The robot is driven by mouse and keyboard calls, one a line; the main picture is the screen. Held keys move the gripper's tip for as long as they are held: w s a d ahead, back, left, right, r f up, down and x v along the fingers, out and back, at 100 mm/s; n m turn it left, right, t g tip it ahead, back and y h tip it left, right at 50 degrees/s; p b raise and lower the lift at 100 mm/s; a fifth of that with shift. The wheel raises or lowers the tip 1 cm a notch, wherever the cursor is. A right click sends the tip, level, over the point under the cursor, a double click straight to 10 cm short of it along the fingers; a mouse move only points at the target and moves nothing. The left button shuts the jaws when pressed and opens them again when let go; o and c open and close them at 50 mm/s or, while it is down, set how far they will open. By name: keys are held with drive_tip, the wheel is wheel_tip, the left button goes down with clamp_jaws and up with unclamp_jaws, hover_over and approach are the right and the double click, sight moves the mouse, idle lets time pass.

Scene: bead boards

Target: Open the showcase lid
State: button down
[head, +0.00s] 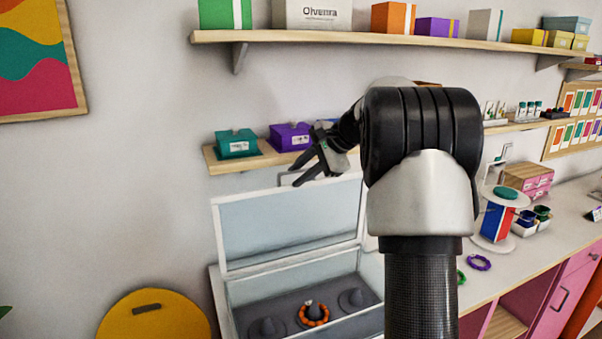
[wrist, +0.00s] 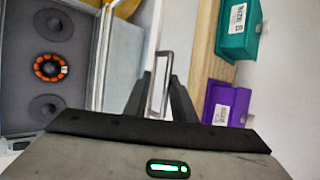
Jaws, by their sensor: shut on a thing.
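The showcase (head: 230,304) is a white-framed case on the counter, with its glass lid (head: 219,240) standing raised at the back. Inside, an orange bead bracelet (head: 314,314) sits on one of the grey cone stands; it also shows in the wrist view (wrist: 50,67). My gripper (head: 301,177) is at the top edge of the raised lid. In the wrist view its dark fingers (wrist: 164,98) are shut on the lid's rectangular handle (wrist: 160,80). My arm hides the right side of the showcase in the head view.
A shelf (head: 215,160) with a teal box (head: 237,144) and a purple box (head: 289,137) is close beside my gripper. A longer shelf (head: 330,37) runs above. A round display stand (head: 497,222) and a purple bracelet (head: 479,262) are on the counter to the right.

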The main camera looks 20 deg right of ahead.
drive_tip(key=shift+f, duration=0.4)
drive_tip(key=c, duration=1.9)
unclamp_jaws()
drive_tip(key=shift+f, duration=0.1)
drive_tip(key=shift+s, duration=0.1)
drive_tip(key=w+r+b+v, duration=0.1)
drive_tip(key=v, duration=1.7)
drive_tip(key=shift+a, duration=0.15)
drive_tip(key=shift+s+r, duration=0.1)
